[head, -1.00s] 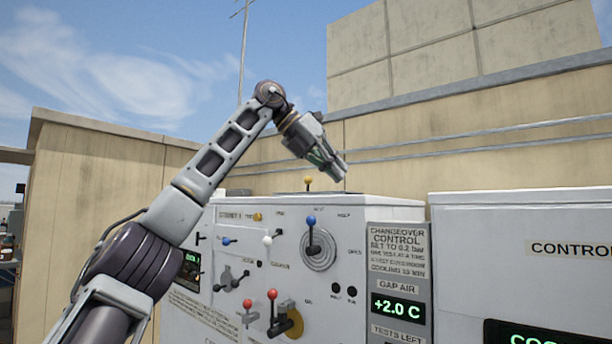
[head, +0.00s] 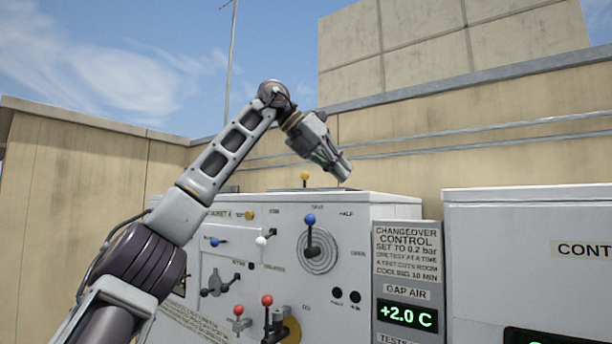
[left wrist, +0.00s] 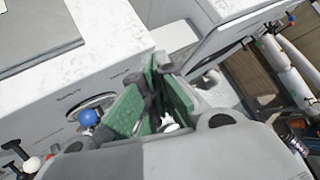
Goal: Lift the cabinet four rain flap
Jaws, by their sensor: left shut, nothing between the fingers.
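The white cabinet (head: 385,215) stands in front of me, its label too blurred to read surely. On its top is a low, thin plate with a yellow-knobbed lever (head: 304,178), seen nearly edge-on. I cannot tell surely whether this plate is the rain flap. A grey flat panel (left wrist: 38,28) lies on the white top in the left wrist view. My left gripper (head: 343,172) is shut and empty, pointing down and right above the cabinet top, apart from it. Its green finger pads show in the left wrist view (left wrist: 150,98). My right gripper is out of view.
The cabinet front carries several levers, among them a blue-knobbed one (head: 309,219) and a red-knobbed one (head: 267,300). A changeover control panel (head: 408,260) reads +2.0 C. Another white cabinet (head: 530,220) stands at the right. A tan wall (head: 420,165) with pipes runs behind.

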